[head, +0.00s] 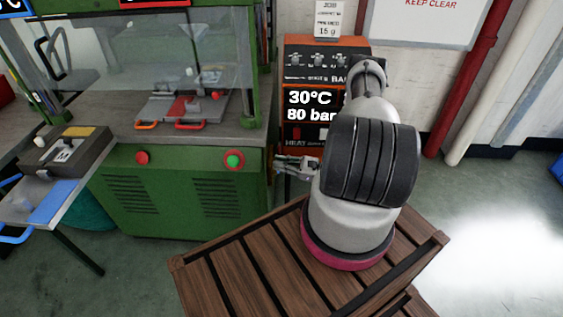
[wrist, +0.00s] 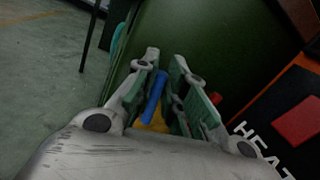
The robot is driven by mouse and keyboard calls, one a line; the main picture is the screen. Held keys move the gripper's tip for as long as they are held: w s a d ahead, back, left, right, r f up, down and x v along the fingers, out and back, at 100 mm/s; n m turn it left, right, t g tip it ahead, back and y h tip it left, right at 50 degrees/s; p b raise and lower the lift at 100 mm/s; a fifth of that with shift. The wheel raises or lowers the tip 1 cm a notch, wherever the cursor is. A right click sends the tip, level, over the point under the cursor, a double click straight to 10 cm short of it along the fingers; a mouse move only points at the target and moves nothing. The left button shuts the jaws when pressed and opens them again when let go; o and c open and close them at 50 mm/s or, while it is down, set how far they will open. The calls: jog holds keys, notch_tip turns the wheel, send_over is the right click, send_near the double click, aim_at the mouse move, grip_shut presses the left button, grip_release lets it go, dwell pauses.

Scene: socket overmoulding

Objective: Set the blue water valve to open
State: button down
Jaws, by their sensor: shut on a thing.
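The blue valve handle (wrist: 155,94) shows in the wrist view between the two fingers of my gripper (wrist: 166,72). The handle is a slim blue bar, running steeply and slightly tilted in the picture. A yellow part (wrist: 157,119) shows just below it. My gripper is shut on the blue handle, with the left finger close along it. In the head view my gripper (head: 297,164) reaches left, low between the green press and the orange-black unit. The valve is not visible there; whether it stands open or closed I cannot tell.
The green press (head: 185,190) stands left of my gripper. The orange-black unit (head: 312,60) reads 30°C and 80 bar. A small red part (wrist: 215,98) shows right of the fingers in the wrist view. A slatted wooden surface (head: 225,270) lies below my arm.

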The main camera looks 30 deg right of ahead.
jog(key=s+n, duration=0.1)
jog(key=n, duration=0.1)
jog(key=a+f+n, duration=0.1)
jog(key=n, duration=0.1)
jog(key=shift+s+a+y, duration=0.1)
jog(key=shift+s+y, duration=0.3)
jog(key=shift+s+a+f+n+g+y, duration=0.1)
jog(key=shift+s+a+f+n+y, duration=0.4)
jog(key=shift+n, duration=1.05)
jog(key=shift+s+a+f+n+g+y, duration=0.1)
jog(key=shift+s+f+n+y, duration=0.2)
jog(key=shift+f+n, duration=0.9)
jog(key=shift+s+a+f+n+g+y, duration=0.1)
jog(key=shift+s+a+f+n+y, duration=0.2)
jog(key=shift+n, duration=1.65)
jog(key=shift+s+d, duration=0.1)
jog(key=c, duration=1.5)
grip_release()
jog(key=shift+o, duration=0.2)
